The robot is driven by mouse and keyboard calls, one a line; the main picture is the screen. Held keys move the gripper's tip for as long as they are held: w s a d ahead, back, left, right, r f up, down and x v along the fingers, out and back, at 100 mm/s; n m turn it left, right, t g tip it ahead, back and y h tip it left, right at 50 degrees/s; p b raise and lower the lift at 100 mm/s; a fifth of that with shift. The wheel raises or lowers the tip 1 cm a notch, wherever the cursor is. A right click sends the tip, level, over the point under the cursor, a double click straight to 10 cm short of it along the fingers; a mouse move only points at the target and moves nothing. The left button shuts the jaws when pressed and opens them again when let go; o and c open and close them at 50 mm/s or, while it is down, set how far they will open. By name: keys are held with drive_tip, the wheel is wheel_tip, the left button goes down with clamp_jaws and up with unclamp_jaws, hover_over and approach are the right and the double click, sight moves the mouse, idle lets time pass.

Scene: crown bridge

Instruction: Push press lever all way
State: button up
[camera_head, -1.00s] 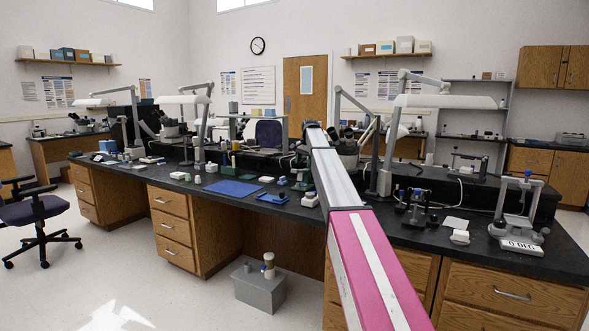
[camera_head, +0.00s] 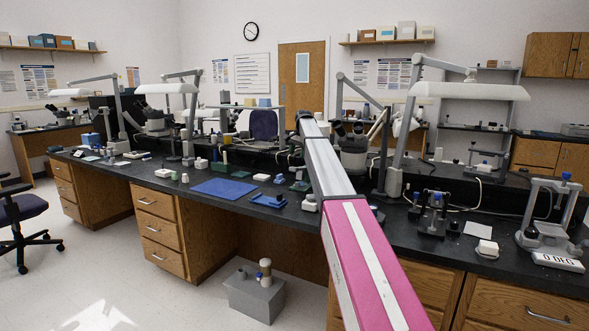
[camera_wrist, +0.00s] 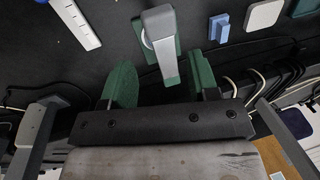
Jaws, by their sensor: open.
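In the wrist view, a pale grey bar-like handle (camera_wrist: 163,48) with a broad head stands over a green base (camera_wrist: 140,33). It looks like the press lever, but I cannot be sure. My gripper (camera_wrist: 161,78) is open, with one green finger on each side of the grey handle. I cannot tell whether either finger touches it. In the head view my own arm runs up the middle and hides the gripper's fingers and the spot beneath them.
The dark bench (camera_head: 285,215) carries a blue mat (camera_head: 222,187), a stand with blue knobs (camera_head: 433,215) and a grey frame with a "0 DEG" plate (camera_head: 548,215). Lamp arms rise behind. A grey box (camera_head: 255,297) stands on the floor under the bench. Open floor lies at the left.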

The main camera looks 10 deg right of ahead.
drive_tip(key=f, duration=0.2)
drive_tip(key=a+f, duration=0.1)
drive_tip(key=f, duration=0.2)
drive_tip(key=w+f, duration=0.1)
drive_tip(key=f, duration=0.2)
drive_tip(key=shift+a+f, duration=0.1)
drive_tip(key=shift+a, duration=0.05)
drive_tip(key=c, duration=0.9)
